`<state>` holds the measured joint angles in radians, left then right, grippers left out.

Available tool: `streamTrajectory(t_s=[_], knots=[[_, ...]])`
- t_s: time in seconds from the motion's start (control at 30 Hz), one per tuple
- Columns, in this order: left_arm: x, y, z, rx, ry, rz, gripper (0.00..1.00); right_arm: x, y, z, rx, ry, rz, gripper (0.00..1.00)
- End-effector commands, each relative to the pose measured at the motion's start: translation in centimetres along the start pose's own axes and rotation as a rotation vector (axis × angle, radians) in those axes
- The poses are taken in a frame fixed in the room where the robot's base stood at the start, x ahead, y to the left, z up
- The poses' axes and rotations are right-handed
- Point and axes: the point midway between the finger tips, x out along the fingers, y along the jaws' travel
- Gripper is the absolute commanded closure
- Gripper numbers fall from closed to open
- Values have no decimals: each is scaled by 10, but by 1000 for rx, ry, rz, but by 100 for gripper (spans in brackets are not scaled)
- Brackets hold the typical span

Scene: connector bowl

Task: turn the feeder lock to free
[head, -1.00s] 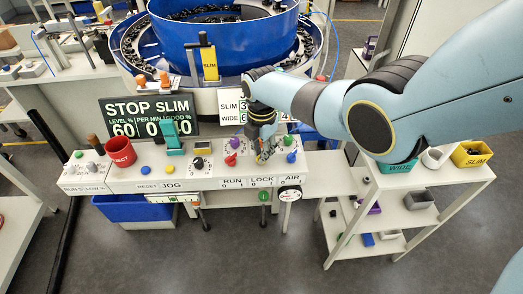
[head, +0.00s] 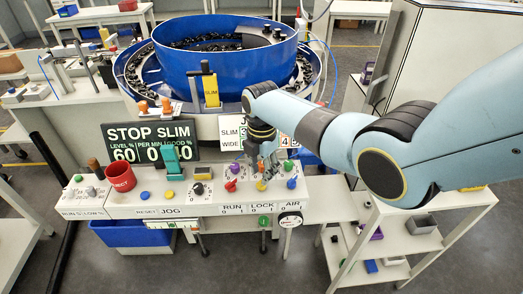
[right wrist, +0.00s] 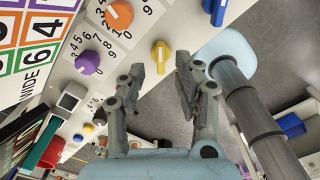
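The yellow lock knob (head: 261,186) sits above the LOCK label (head: 262,209) on the front panel, between a red knob (head: 231,186) and a blue knob (head: 291,183). In the right wrist view the yellow knob (right wrist: 160,55) shows just beyond the fingertips, in the gap between them, apart from both. I cannot tell which mark it points to. My right gripper (head: 266,163) hangs over the panel, behind and above the yellow knob. Its two fingers (right wrist: 161,75) are spread and empty. My left gripper is not in view.
A purple knob (right wrist: 88,62) and an orange-red knob (right wrist: 118,15) stand close to the right gripper. A red cup (head: 121,177) and a teal block (head: 171,160) are on the panel's left part. The blue bowl (head: 225,48) rises behind.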

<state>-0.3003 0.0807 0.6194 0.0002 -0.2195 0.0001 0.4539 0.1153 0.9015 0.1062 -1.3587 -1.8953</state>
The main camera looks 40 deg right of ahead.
Motion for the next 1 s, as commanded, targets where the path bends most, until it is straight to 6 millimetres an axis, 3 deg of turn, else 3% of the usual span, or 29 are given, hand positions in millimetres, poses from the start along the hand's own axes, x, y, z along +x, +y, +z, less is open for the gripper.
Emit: streamTrajectory(t_s=[0.2,0.4,0.6,1.0], knots=[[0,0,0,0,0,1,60,-50,1,1,1,-2,4,67],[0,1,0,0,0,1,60,-81,1,0,0,-1,1,67],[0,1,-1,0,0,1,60,-90,0,0,0,0,-1,67],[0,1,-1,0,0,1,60,-90,0,0,0,0,-1,67]])
